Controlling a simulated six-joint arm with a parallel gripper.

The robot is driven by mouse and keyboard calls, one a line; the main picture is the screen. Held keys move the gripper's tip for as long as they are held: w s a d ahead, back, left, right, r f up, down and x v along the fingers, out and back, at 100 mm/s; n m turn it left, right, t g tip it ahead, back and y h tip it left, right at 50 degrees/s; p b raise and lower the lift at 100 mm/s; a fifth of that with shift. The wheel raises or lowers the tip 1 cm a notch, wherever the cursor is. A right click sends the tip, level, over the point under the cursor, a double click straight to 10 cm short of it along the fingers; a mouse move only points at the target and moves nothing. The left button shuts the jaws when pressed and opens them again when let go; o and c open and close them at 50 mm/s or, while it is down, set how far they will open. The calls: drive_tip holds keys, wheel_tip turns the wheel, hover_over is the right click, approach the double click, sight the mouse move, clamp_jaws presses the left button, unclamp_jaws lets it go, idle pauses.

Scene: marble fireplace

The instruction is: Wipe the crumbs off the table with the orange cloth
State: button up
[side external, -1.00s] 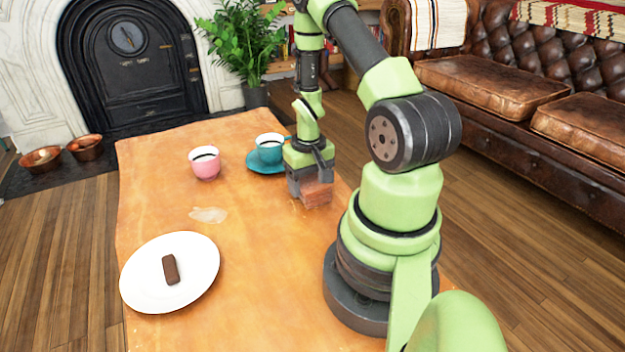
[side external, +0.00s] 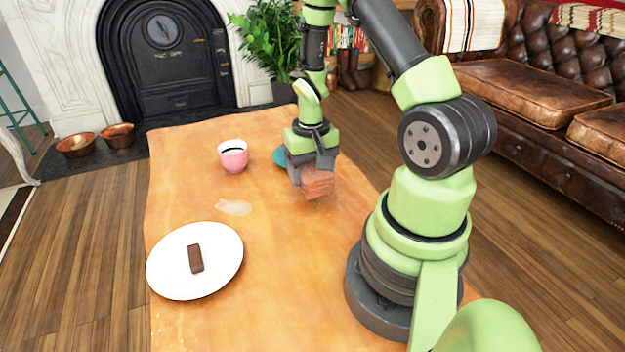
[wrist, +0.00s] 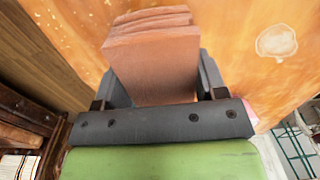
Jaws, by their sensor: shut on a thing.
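My gripper (side external: 312,172) is shut on the folded orange-brown cloth (side external: 319,184), low over the right part of the orange table (side external: 275,270). In the wrist view the cloth (wrist: 155,60) is a thick stack between the two fingers. I cannot tell whether its underside touches the table. Pale crumbs (wrist: 66,16) lie on the table to the left of the cloth in the wrist view, with small specks close to its far end. In the side view the crumbs are too small to make out clearly.
A white plate (side external: 185,282) with a dark brown bar (side external: 195,259) lies at the near left. A pale spill (side external: 234,207) and a pink cup (side external: 233,158) are left of my gripper. A teal saucer (side external: 279,157) shows behind it. The table's near middle is clear.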

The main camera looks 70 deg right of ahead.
sight(311, 167)
drive_tip(key=shift+r, duration=2)
